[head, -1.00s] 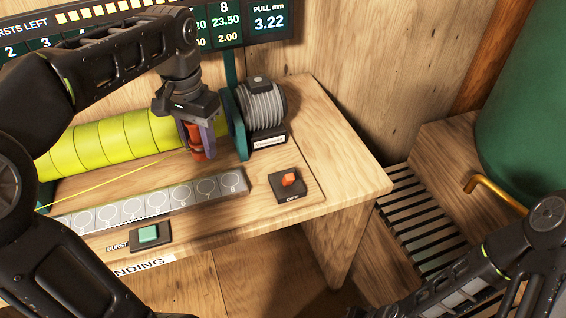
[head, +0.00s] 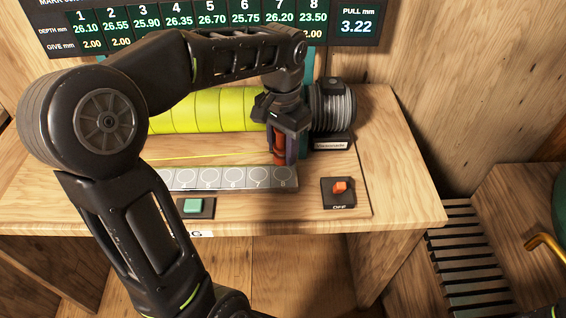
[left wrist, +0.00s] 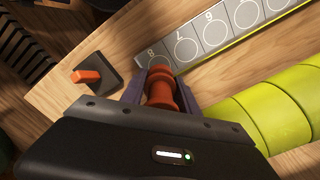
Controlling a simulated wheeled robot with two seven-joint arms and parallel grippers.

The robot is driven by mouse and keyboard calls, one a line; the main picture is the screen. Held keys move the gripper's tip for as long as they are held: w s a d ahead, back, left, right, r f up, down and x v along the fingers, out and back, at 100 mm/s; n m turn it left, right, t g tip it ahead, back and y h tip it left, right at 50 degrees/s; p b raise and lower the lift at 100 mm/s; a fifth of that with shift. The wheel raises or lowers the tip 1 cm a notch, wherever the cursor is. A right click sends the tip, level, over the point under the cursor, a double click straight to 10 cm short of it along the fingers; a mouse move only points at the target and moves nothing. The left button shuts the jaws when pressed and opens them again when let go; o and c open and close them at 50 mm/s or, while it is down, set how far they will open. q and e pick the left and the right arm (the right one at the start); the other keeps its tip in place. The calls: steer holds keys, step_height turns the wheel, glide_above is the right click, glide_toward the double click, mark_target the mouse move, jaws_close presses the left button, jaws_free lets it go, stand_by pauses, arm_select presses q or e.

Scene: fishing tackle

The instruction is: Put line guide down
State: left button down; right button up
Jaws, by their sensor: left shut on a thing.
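The line guide seems to be the orange-red, spool-shaped piece (head: 280,152) between the fingers of my left gripper (head: 283,160). It also shows in the left wrist view (left wrist: 160,88), upright between both purple-grey fingers. My left gripper is shut on it, near the right end of the grey numbered strip (head: 225,178), between the strip and the yellow-green drum (head: 205,112). I cannot tell whether its base touches the bench. A thin yellow line (head: 195,156) runs in from the left towards it. My right gripper is not in view.
A grey ribbed motor (head: 333,105) stands just right of my gripper. An orange switch (head: 339,188) marked OFF and a green button (head: 194,206) sit near the bench's front. A display board (head: 210,20) hangs behind. The bench's right end (head: 400,180) is clear.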

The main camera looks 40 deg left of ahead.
mark_target(283, 173)
arm_select(q)
steer(key=shift+f, duration=0.45)
steer(key=shift+f, duration=0.1)
steer(key=shift+f, duration=1.75)
steer(key=shift+f, duration=0.2)
steer(key=c, duration=0.9)
jaws_free()
steer(key=shift+r, duration=0.1)
step_height(283, 173, up, 12)
steer(key=shift+r+p, duration=0.1)
steer(key=shift+p, duration=0.5)
